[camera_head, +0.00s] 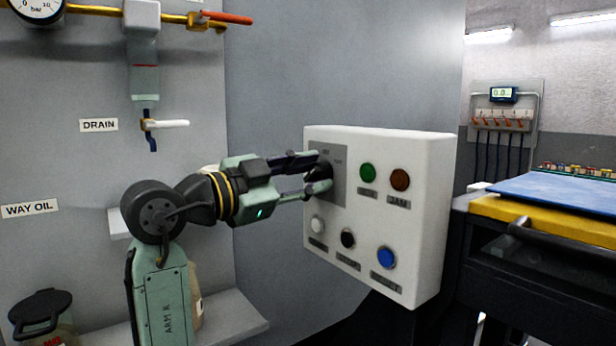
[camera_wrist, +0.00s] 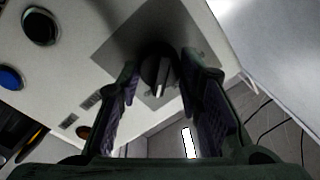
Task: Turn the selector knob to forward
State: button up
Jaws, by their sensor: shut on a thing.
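The black selector knob (camera_head: 326,168) sits on a grey plate (camera_head: 341,190) at the upper left of the white control box's face, mostly hidden by my fingers in the head view. My gripper (camera_head: 319,173) reaches it from the left and is shut on it. In the wrist view the knob (camera_wrist: 158,66), with a pale bar on its front, lies between the two fingers (camera_wrist: 160,80). Small marks above the knob are too blurred to read, so its set position cannot be told.
The control box (camera_head: 428,200) also has a green button (camera_head: 367,172), a brown-red one (camera_head: 400,179), and white, black and blue ones below. A drain valve (camera_head: 165,124) and a shelf (camera_head: 225,318) are at left. A cart with a blue top (camera_head: 565,190) stands at right.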

jog(key=o, duration=1.2)
jog(key=shift+c, duration=0.2)
jog(key=v, duration=1.2)
jog(key=shift+s+f, duration=0.1)
